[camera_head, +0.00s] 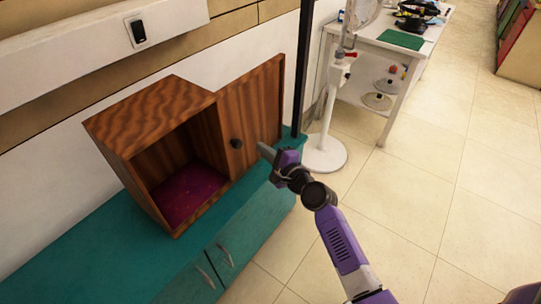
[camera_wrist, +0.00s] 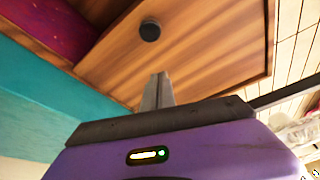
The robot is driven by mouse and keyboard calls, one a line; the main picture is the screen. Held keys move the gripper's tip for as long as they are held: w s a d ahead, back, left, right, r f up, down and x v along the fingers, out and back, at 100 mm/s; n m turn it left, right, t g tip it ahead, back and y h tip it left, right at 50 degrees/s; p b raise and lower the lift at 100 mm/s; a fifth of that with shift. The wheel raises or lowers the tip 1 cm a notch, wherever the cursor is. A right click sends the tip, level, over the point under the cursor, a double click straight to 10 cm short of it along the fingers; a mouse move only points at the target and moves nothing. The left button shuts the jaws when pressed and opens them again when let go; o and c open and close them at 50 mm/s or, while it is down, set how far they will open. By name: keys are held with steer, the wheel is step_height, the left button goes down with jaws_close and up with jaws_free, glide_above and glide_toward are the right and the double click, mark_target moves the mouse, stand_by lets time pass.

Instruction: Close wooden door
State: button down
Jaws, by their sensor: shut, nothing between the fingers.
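A wooden cabinet (camera_head: 150,125) stands on a teal sideboard against the wall. Its wooden door (camera_head: 262,108) is hinged on the right side of the opening and stands wide open, with a dark round knob (camera_head: 236,143) on the face toward me. My gripper (camera_head: 264,149) is shut and empty, in front of the door and a little right of the knob. In the wrist view the shut fingers (camera_wrist: 157,90) point at the door (camera_wrist: 195,55), below the knob (camera_wrist: 150,31). I cannot tell whether the fingertips touch the door.
The teal sideboard (camera_head: 100,262) has drawers with metal handles below the cabinet. A black pole (camera_head: 303,70) rises behind the door. A white stand with a round base (camera_head: 324,153) and a white table (camera_head: 398,62) are to the right. The tiled floor (camera_head: 440,200) at right is clear.

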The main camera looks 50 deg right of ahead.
mark_target(242, 138)
steer(key=x, duration=0.4)
steer(key=shift+w+a+r, duration=0.1)
steer(key=shift+w, duration=0.05)
steer(key=a+p, duration=0.1)
steer(key=a+r+p, duration=0.1)
steer(key=shift+a+r, duration=0.1)
steer(key=shift+a, duration=0.3)
steer(key=shift+s+a, duration=0.2)
steer(key=shift+a, duration=0.2)
steer(key=shift+a, duration=0.1)
